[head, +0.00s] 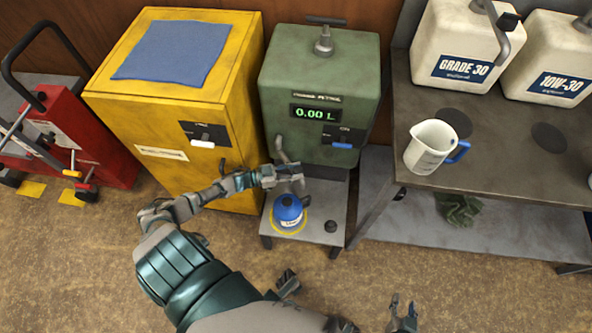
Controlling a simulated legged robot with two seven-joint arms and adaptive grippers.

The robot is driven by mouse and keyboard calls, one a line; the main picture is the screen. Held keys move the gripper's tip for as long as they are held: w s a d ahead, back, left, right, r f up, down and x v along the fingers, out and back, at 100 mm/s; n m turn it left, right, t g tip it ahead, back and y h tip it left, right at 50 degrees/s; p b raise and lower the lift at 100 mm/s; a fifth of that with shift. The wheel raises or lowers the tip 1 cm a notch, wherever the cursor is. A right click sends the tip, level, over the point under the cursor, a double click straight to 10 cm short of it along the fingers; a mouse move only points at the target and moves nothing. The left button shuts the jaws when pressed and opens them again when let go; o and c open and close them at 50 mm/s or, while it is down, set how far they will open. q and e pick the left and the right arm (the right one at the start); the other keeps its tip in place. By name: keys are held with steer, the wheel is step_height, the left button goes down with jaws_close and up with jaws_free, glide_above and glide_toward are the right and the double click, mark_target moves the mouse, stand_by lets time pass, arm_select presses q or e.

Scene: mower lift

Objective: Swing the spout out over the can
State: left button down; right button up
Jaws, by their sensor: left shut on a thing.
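The green petrol dispenser (318,88) stands at the back centre, its display reading 0.00 L. Its grey spout (281,150) comes out low on the front left. My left gripper (292,177) is shut on the spout, hiding its lower end. The blue can (288,208) stands upright on a low grey stand (309,208), inside a yellow ring, just below my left gripper in the picture. I cannot tell whether the spout's tip is above the can's mouth. My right gripper (403,308) is open and empty at the bottom right, away from the stand.
A small black cap (331,226) lies on the stand. A yellow cabinet (180,105) stands left of the dispenser, a red machine (80,135) further left. On the right, a workbench (500,150) bears a white jug (428,148) and two oil containers. The floor in front is clear.

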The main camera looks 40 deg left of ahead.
arm_select(q)
steer(key=shift+a+f, duration=0.1)
steer(key=c, duration=0.8)
jaws_free()
steer(key=shift+o, duration=0.2)
step_height(320, 180, up, 10)
steer(key=shift+w+a+f, duration=0.1)
